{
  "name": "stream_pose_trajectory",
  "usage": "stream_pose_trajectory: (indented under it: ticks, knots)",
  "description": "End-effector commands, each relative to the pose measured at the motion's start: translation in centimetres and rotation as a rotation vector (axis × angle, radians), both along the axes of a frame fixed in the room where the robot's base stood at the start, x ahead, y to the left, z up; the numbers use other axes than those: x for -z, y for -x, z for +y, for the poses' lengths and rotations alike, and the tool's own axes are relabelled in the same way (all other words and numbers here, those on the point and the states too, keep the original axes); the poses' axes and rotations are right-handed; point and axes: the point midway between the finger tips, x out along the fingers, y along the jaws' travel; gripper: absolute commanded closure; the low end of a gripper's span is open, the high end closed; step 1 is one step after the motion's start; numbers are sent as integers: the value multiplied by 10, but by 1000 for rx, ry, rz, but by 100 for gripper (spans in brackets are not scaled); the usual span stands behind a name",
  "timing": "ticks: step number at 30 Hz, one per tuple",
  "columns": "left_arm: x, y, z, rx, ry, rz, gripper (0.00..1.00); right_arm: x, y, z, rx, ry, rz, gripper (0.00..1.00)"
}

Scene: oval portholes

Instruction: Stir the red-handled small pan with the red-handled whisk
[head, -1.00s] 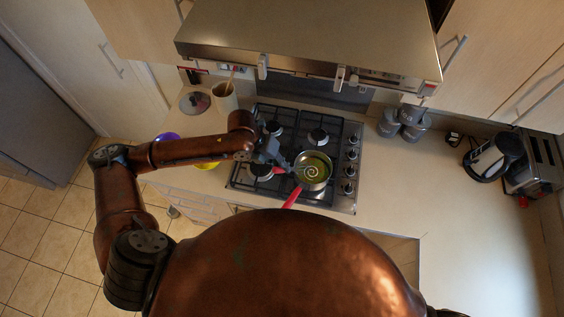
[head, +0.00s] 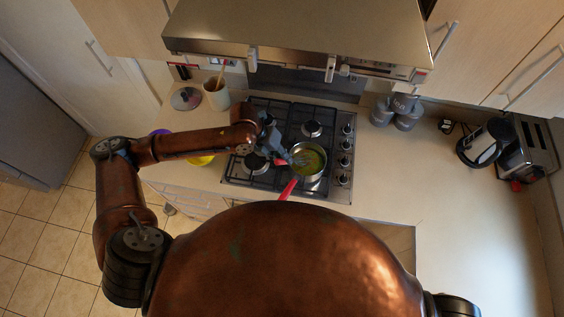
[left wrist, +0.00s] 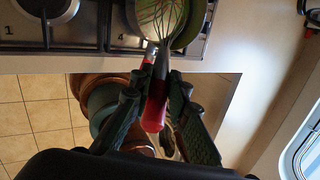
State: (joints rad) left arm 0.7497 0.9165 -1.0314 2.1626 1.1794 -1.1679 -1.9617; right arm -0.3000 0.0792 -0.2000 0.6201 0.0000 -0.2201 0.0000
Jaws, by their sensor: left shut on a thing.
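The small pan (head: 322,164) sits on the front right of the hob, with yellow-green contents. Its red handle (head: 288,189) points toward me. My left gripper (head: 279,153) is just left of the pan and shut on the whisk's red handle (left wrist: 156,105), which shows between its fingers in the left wrist view. The whisk's wire head (head: 300,160) is over or in the left part of the pan; I cannot tell whether it touches the bottom. The wires (left wrist: 160,14) also show against the pan in the left wrist view. My right gripper is not in view.
The black hob (head: 283,116) has several burners, and knobs along its right side. The range hood (head: 300,35) hangs above the back. A utensil pot (head: 217,97) and a lid (head: 186,99) stand left, grey canisters (head: 396,112) right. The right counter is largely clear.

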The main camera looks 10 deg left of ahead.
Motion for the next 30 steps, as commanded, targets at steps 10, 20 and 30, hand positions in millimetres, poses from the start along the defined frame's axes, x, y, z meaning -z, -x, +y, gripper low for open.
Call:
stream_pose_trajectory:
  ticks: [10, 20, 30]
  knots:
    - [-4, -2, -1, 1, 1, -3, 100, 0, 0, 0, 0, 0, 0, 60]
    - [-41, -2, 0, 1, 1, -3, 100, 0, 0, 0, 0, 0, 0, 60]
    - [-80, -2, 0, 1, 1, -5, 100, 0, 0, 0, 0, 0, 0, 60]
